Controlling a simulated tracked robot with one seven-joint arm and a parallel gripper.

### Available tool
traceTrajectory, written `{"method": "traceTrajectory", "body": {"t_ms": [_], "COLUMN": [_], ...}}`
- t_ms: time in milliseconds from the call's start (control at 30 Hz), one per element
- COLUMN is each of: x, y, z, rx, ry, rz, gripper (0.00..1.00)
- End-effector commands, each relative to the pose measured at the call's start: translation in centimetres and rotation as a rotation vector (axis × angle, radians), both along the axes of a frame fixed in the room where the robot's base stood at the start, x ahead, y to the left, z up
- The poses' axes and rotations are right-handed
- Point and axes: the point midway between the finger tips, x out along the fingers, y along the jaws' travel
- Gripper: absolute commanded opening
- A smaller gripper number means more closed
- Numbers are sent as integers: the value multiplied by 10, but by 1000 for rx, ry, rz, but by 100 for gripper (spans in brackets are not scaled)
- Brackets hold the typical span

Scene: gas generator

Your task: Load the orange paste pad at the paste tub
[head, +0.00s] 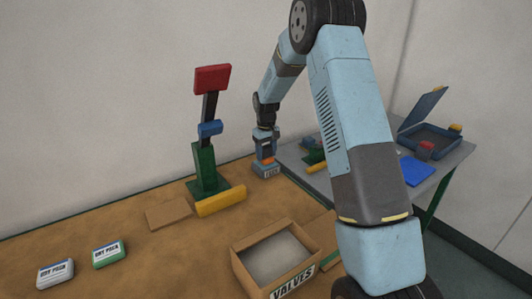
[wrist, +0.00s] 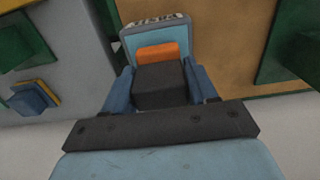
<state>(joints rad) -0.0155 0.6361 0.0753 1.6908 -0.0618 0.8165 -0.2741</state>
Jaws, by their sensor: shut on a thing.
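My gripper (head: 265,147) points down at the back edge of the brown bench. In the wrist view its two blue fingers (wrist: 160,92) are shut on the dark block of the orange paste pad (wrist: 162,52). A little orange of the pad also shows in the head view (head: 267,160). The paste tub (head: 266,171), a small blue-grey box with a lettered label, is directly below my gripper. In the wrist view the tub's rim (wrist: 131,39) frames the orange part. I cannot tell whether the pad touches the paste; the tub's inside is mostly hidden.
A green stand with a red top (head: 212,80) and a yellow bar (head: 221,200) are left of the tub. An open VALVES box (head: 285,264) is in front. A grey table (head: 448,160) with an open case (head: 432,138) is to the right. Two dry packs (head: 108,254) lie front left.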

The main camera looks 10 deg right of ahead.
Motion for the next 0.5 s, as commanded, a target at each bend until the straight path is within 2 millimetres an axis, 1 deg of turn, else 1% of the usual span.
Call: {"method": "traceTrajectory", "body": {"t_ms": [500], "x": [0], "y": [0], "z": [-5], "rx": [0], "ry": [0], "rz": [0], "gripper": [33]}}
